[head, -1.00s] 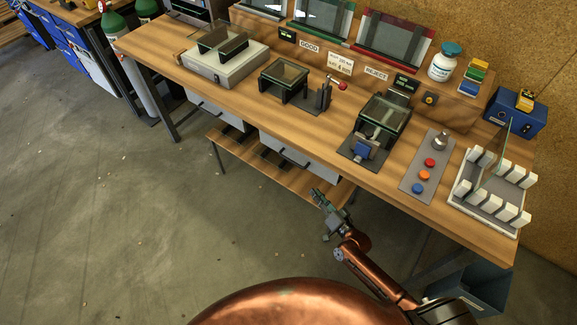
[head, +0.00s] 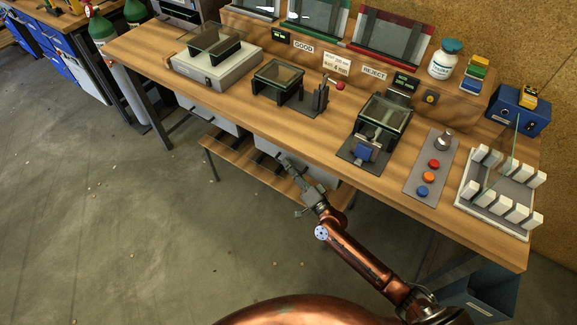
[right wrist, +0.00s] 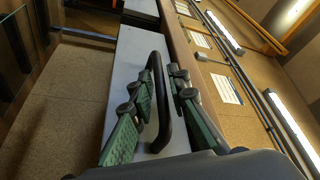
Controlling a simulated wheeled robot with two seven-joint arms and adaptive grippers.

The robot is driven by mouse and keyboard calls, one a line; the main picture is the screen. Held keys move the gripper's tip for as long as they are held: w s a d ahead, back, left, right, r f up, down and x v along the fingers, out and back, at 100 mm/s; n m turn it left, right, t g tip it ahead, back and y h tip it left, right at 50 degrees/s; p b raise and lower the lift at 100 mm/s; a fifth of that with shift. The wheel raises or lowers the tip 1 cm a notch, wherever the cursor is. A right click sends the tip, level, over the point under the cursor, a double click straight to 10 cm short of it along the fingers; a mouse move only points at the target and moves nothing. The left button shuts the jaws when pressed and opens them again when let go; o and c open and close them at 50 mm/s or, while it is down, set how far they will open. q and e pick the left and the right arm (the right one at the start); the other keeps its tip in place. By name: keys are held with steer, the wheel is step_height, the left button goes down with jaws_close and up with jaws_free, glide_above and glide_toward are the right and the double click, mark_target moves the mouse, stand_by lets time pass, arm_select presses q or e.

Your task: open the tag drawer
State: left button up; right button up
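Two grey drawers hang under the bench, a left one (head: 212,115) and a right one (head: 322,176); both look shut, and I can read no tag label on either. My right gripper (head: 287,164) is at the front of the right drawer. In the right wrist view a grey drawer front (right wrist: 128,62) with a black bar handle (right wrist: 158,100) fills the middle. The fingers of my right gripper (right wrist: 164,73) are apart, one on each side of the handle. Whether they touch it is unclear. My left gripper is not in view.
A slatted wooden shelf (head: 222,158) lies low under the bench. The bench top (head: 225,105) carries fixtures, a button panel (head: 428,178) and a white rack (head: 500,190). A dark bin (head: 480,292) stands at lower right. The floor (head: 130,240) in front is clear.

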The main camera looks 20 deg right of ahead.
steer(key=shift+w, duration=0.1)
steer(key=shift+c, duration=0.5)
jaws_close()
